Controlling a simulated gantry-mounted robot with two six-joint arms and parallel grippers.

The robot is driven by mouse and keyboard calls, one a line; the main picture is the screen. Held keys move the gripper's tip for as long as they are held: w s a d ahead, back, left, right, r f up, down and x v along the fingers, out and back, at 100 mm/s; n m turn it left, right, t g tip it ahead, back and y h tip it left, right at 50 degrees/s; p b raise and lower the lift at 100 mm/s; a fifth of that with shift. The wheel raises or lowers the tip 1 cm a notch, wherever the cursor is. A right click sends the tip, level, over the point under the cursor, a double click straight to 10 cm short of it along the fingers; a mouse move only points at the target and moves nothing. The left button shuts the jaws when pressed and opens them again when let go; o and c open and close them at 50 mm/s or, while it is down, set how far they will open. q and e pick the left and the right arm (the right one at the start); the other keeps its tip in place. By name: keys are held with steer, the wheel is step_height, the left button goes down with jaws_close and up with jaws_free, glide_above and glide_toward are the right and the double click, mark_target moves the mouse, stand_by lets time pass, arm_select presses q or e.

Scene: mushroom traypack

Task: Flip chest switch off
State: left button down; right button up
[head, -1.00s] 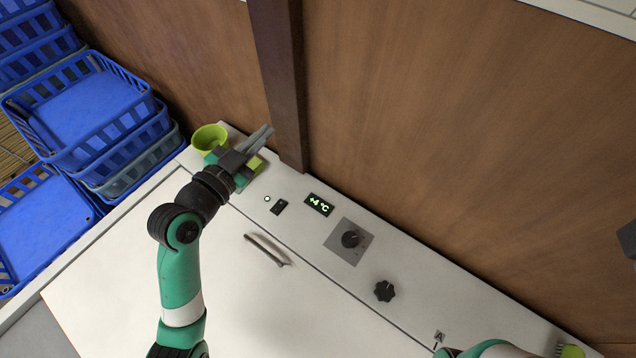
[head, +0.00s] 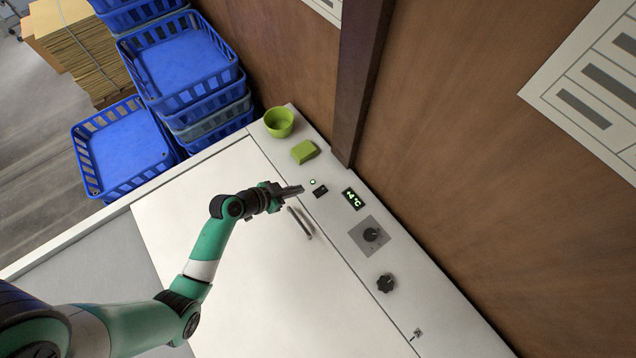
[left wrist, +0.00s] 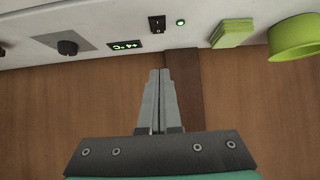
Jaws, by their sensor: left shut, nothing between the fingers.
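The chest's white control ledge holds a small black rocker switch (head: 320,191) beside a lit green indicator lamp (head: 312,181). The left wrist view also shows the switch (left wrist: 157,24) and the glowing lamp (left wrist: 180,22). A display (head: 353,199) to the right of the switch reads +4 °C. My left gripper (head: 300,190) is shut and empty, its tips just left of the switch in the head view. In the left wrist view the closed fingers (left wrist: 158,75) point toward the switch, with a visible gap in the picture. My right gripper is not in view.
Two black knobs (head: 371,234) (head: 386,284) lie to the right. A lid handle (head: 300,223) is near the gripper. A dark post (head: 362,80) rises behind. Blue crates (head: 180,65) are stacked at left.

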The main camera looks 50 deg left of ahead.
arm_select(q)
steer(key=b, duration=0.3)
glide_above(317, 193)
step_height(317, 193, down, 6)
steer(key=shift+w+f, duration=0.1)
steer(key=shift+f, duration=0.05)
step_height(317, 193, down, 4)
steer(key=shift+w+r+b, duration=0.1)
steer(key=shift+r+b, duration=0.15)
steer(key=shift+b, duration=0.55)
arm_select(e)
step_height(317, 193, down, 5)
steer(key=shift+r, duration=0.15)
